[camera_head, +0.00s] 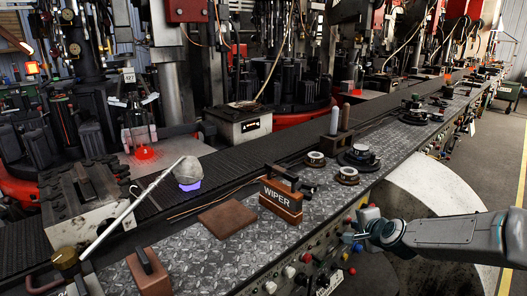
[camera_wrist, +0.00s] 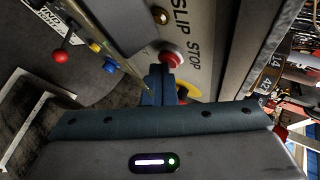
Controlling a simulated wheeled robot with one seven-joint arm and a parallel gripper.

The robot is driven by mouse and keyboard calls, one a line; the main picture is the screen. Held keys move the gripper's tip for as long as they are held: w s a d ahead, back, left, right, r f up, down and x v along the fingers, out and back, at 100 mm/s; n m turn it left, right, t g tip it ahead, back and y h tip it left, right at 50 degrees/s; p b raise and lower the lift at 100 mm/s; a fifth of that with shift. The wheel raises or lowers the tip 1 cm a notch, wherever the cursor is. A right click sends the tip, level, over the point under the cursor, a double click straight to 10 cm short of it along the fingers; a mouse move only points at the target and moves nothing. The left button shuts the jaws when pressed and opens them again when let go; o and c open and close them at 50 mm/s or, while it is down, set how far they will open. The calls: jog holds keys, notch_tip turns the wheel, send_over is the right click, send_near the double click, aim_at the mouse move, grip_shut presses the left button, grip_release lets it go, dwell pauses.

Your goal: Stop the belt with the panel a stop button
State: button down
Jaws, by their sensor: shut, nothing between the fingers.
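My gripper (camera_head: 368,226) is shut and empty at the front control panel, at the right end of its row of knobs. In the wrist view the closed fingers (camera_wrist: 160,75) point at the panel (camera_wrist: 135,28). A round red button (camera_wrist: 172,58) sits just past the fingertips, beside lettering that reads "SLIP STOP". The fingers hide part of its near side, and I cannot tell whether they touch it. A yellow disc (camera_wrist: 188,90) shows partly behind the fingers. The dark belt (camera_head: 222,160) runs behind the metal bench top in the head view.
A red ball-ended lever (camera_wrist: 60,57), a yellow knob (camera_wrist: 95,47) and a blue knob (camera_wrist: 109,66) are left of the fingers. The bench top holds a WIPER block (camera_head: 281,200) and a brown plate (camera_head: 227,218). Open floor (camera_head: 470,165) lies at the right.

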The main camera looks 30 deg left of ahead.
jog(key=d, duration=0.1)
jog(key=s+d, duration=0.1)
jog(key=d, duration=0.1)
jog(key=s+d, duration=0.1)
jog(key=d, duration=0.1)
jog(key=shift+d+p, duration=0.25)
jog(key=shift+p, duration=0.15)
dwell(0.6)
jog(key=s+d+r+n+g+h+p, duration=0.2)
jog(key=s+d+r+n+p, duration=0.1)
jog(key=s, duration=0.7)
jog(key=s+d+r+n+g+h+p, duration=0.2)
jog(key=s+d+r+p, duration=0.4)
jog(key=s+r, duration=0.4)
jog(key=s+d+r+n+g+h+p, duration=0.2)
jog(key=s+d+r+n+p, duration=0.2)
jog(key=s, duration=0.8)
jog(key=d+r, duration=0.2)
jog(key=d, duration=0.1)
jog(key=shift+s+r+g+h+p, duration=0.15)
jog(key=shift+r+g+h+p, duration=0.15)
jog(key=shift+h+p, duration=0.1)
jog(key=shift+d, duration=0.1)
